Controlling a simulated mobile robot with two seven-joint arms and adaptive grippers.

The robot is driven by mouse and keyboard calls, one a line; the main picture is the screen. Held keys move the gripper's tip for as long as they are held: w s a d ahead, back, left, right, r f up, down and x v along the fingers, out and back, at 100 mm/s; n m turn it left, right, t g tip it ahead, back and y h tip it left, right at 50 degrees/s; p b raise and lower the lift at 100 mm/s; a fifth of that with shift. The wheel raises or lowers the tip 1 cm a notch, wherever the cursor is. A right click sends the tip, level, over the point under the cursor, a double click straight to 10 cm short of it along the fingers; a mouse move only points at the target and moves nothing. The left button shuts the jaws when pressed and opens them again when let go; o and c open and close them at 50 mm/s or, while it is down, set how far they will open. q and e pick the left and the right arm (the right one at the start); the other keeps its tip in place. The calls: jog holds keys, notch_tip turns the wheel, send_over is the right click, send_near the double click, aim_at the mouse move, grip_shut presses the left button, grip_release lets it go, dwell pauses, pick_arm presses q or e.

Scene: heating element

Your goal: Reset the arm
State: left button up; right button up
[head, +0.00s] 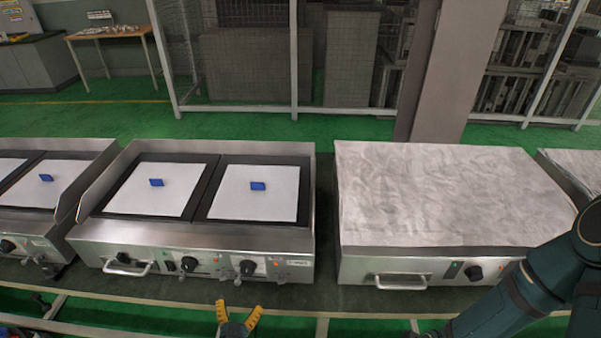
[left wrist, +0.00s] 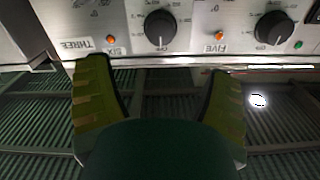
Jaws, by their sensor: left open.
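My left gripper (head: 238,307) shows at the bottom of the head view, its yellow fingers apart and empty, in front of the double heating unit (head: 190,236). In the left wrist view the fingers of the left gripper (left wrist: 160,70) point at the unit's front panel, below two black knobs (left wrist: 160,27). Nothing is between the fingers, and I cannot tell any contact with the panel. My right arm (head: 515,300) reaches in from the right edge of the head view; its gripper is not in the picture.
The double unit has two white sheets (head: 255,206), each with a blue piece (head: 258,185) on it. A covered unit (head: 450,195) stands to its right, with a front handle (head: 401,281). Another unit (head: 30,230) stands at the left. Behind them is green floor and wire fencing.

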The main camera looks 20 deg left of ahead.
pick_arm(q)
jog(key=d+r+m+g+h, duration=0.1)
jog(key=d+r+m+h, duration=0.2)
jog(key=d+m+h, duration=0.45)
jog(key=d+r+m+h, duration=0.2)
jog(key=d+m+h, duration=0.5)
jog(key=d+m, duration=0.15)
jog(key=s+d+m+g+h, duration=0.6)
jog(key=d+m+g, duration=0.15)
jog(key=m, duration=0.55)
jog(key=s+f+m+g+y, duration=0.4)
jog(key=s+m+g, duration=0.7)
jog(key=m, duration=0.9)
jog(key=w+a+r+m+t+y, duration=0.2)
jog(key=w+m+y, duration=0.2)
jog(key=m, duration=0.6)
jog(key=w+a+r+m+t+y, duration=0.1)
jog(key=w+a+r+m+y, duration=0.1)
jog(key=w+m+y, duration=0.2)
jog(key=w+m, duration=0.3)
jog(key=m, duration=0.4)
jog(key=shift+w+a+m+t+y, duration=0.2)
jog(key=shift+a+m+t+y, duration=0.05)
jog(key=shift+m+t+y, duration=0.1)
